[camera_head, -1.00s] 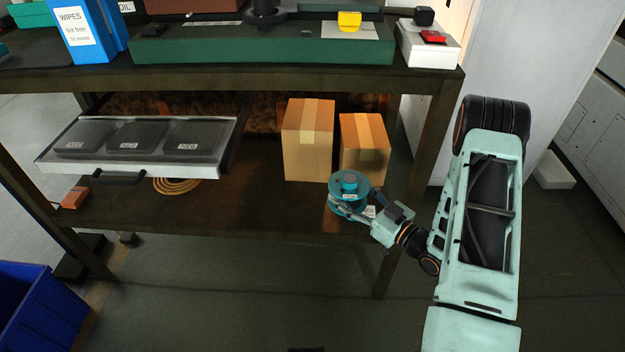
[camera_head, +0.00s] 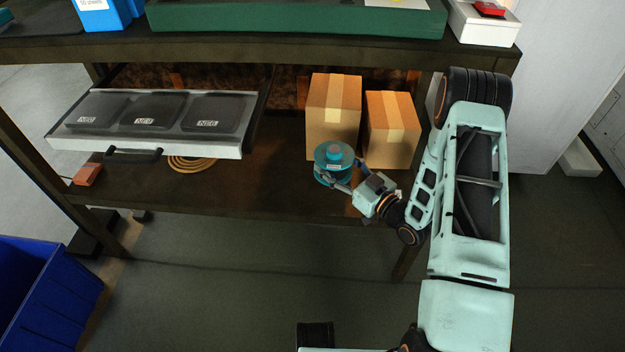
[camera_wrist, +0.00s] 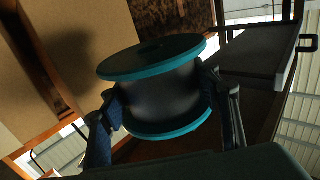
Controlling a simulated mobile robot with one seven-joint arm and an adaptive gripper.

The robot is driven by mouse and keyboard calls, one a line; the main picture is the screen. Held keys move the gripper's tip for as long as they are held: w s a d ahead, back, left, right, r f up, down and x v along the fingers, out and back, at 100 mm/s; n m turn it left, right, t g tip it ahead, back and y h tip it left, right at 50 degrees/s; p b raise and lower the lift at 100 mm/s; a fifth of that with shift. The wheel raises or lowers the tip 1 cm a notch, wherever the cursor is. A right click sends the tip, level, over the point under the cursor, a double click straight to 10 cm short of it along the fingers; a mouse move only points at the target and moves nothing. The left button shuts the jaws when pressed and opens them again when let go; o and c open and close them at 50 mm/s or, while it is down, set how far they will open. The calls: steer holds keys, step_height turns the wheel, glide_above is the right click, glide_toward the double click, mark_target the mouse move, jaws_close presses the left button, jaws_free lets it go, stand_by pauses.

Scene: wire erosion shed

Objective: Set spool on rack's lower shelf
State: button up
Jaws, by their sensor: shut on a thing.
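The spool (camera_head: 333,160) has teal flanges and a dark wound middle. My gripper (camera_head: 343,178) is shut on it, and in the wrist view the fingers press on both sides of the spool (camera_wrist: 160,92). In the head view the spool appears upright over the lower shelf (camera_head: 255,190) of the rack, in front of the cardboard boxes. I cannot tell whether its base touches the shelf.
Two cardboard boxes (camera_head: 333,118) stand behind the spool. An open drawer (camera_head: 190,147) with black cases hangs at the left, above a coiled hose (camera_head: 192,164) and an orange block (camera_head: 87,174). A blue bin (camera_head: 60,300) stands on the floor.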

steer(key=a+f+b, duration=0.1)
steer(key=a+f, duration=0.1)
steer(key=w+a+f+b, duration=0.1)
steer(key=a+f, duration=0.1)
steer(key=w+a+f+b, duration=0.1)
steer(key=a+f, duration=0.1)
steer(key=a, duration=0.1)
steer(key=shift+w+f, duration=0.2)
steer(key=shift+a+f+b, duration=0.2)
steer(key=shift+f+b, duration=0.4)
steer(key=shift+f, duration=1.1)
steer(key=shift+f, duration=0.15)
steer(key=o, duration=2)
steer(key=shift+f, duration=0.1)
steer(key=shift+s+d, duration=0.2)
steer(key=shift+d, duration=0.05)
steer(key=p+v, duration=0.3)
steer(key=v, duration=0.8)
steer(key=shift+s+d, duration=0.15)
